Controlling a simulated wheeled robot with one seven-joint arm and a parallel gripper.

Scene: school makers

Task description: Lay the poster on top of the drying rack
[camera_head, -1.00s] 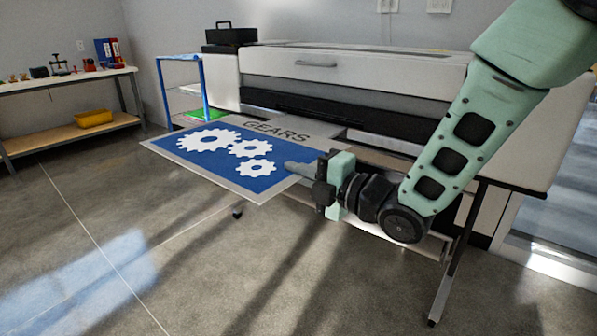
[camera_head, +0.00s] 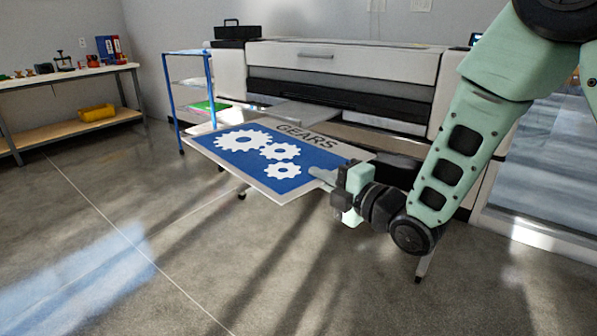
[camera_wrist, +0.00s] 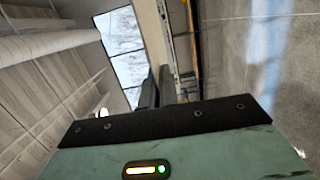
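The poster (camera_head: 240,158) is a flat sheet with white gears on blue, a grey border and the word GEARS. My gripper (camera_head: 323,176) is shut on its near right edge and holds it roughly level above the floor, in front of the printer. The drying rack (camera_head: 171,106) is a blue frame with several shelves, left of the printer and behind the poster's left end; the poster hides part of its lower area. In the wrist view the gripper's fingers (camera_wrist: 156,88) show dark, and the poster cannot be made out.
A large wide-format printer (camera_head: 345,62) stands behind the poster, with a black toolbox (camera_head: 236,32) on or behind its left end. A workbench (camera_head: 75,75) with tools and a yellow bin (camera_head: 97,112) is at the left. The floor in front is clear.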

